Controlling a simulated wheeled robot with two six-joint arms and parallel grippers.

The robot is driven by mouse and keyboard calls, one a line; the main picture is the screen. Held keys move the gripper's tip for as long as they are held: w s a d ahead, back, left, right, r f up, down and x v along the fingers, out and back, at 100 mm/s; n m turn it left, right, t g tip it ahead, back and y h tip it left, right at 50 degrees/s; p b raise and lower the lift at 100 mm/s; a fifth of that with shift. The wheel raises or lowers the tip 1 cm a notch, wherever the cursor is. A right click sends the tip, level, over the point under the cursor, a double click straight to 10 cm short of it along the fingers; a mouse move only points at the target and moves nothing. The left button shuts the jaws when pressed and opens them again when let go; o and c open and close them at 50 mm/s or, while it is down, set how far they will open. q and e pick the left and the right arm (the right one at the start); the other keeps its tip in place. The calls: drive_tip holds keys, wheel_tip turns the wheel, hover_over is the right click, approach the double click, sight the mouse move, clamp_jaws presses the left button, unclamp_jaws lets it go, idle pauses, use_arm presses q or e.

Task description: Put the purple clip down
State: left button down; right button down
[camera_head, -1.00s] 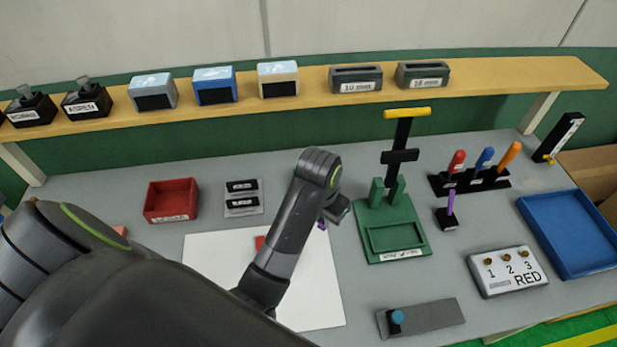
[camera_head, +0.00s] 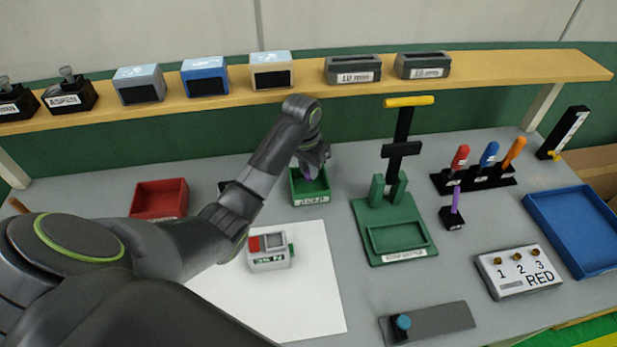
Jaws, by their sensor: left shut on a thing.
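My left gripper (camera_head: 312,160) is over the small green bin (camera_head: 312,199) at the back of the table. It is shut on the purple clip (camera_head: 305,173), which shows only in part under the gripper, at or just above the bin's opening. I cannot tell whether the clip touches the bin. My right gripper is not in view.
A red bin (camera_head: 160,198) stands to the left. A white device with a red part (camera_head: 270,260) sits on the white sheet (camera_head: 300,310). The green press (camera_head: 395,225) stands close on the right, below the shelf (camera_head: 520,68). A blue tray (camera_head: 575,230) lies far right.

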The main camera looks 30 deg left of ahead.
sight(308, 173)
use_arm(q)
drive_tip(key=shift+f+p, duration=0.3)
drive_tip(key=shift+f, duration=1.6)
drive_tip(key=shift+s+f, duration=0.1)
drive_tip(key=c, duration=1.3)
unclamp_jaws()
drive_tip(key=shift+c, duration=0.2)
drive_tip(key=r, duration=0.5)
drive_tip(key=r+b, duration=0.1)
drive_tip(key=r, duration=0.1)
drive_tip(key=shift+s+r, duration=0.35)
drive_tip(key=shift+s, duration=0.05)
